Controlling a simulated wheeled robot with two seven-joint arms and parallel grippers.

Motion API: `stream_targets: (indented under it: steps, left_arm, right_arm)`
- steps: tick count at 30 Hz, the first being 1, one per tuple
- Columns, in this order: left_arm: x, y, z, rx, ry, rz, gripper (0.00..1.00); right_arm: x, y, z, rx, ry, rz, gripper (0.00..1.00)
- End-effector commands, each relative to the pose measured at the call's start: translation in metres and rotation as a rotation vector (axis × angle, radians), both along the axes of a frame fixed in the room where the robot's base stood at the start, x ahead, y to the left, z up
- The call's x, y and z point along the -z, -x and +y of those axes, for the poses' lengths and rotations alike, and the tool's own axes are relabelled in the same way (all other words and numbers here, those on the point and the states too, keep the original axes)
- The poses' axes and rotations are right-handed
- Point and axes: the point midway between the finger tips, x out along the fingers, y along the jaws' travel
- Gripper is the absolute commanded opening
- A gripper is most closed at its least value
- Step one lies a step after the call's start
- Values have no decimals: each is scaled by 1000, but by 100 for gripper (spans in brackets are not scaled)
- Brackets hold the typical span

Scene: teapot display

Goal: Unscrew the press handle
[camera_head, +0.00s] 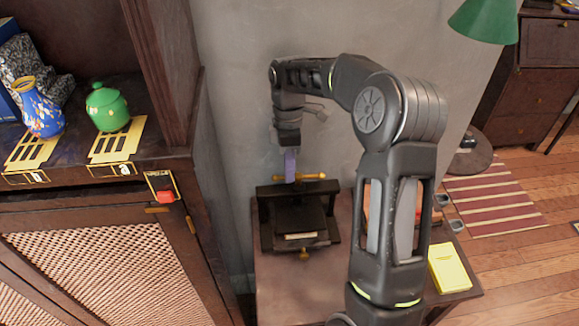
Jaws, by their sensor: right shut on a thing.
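The press (265,236) is a dark frame standing on a small wooden table (272,290) in the middle of the view. Its handle (314,177) is a brass-coloured crossbar with rounded ends, lying across the top at the back. My right gripper (290,178) reaches down from above, and its purplish jaw part meets the crossbar near the middle. It is shut on the handle; the exact contact is small and partly hidden. My left gripper is not in view.
A cabinet at the left holds a blue vase (41,112) and a green lidded jar (107,107). A yellow box (448,267) lies on the table's right side. My right arm hides part of the table. The grey wall (232,120) is close behind the press.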

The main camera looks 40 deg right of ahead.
Motion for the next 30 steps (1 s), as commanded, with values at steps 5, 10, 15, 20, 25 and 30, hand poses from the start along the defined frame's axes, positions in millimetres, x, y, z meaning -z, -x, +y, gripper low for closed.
stream_targets:
  steps: [5,10,15,20,25,30]
  left_arm:
    - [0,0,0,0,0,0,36]
    - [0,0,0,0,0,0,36]
    - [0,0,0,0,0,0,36]
    - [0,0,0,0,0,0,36]
    - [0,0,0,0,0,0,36]
    - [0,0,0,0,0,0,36]
  right_arm:
    - [0,2,-2,-27,4,2,0]
    - [0,2,-2,-31,4,3,0]
    - [0,2,-2,-30,5,2,0]
    - [0,2,-2,-29,5,2,22]
    - [0,1,-1,-29,3,1,32]
    - [0,1,-1,-30,2,0,32]
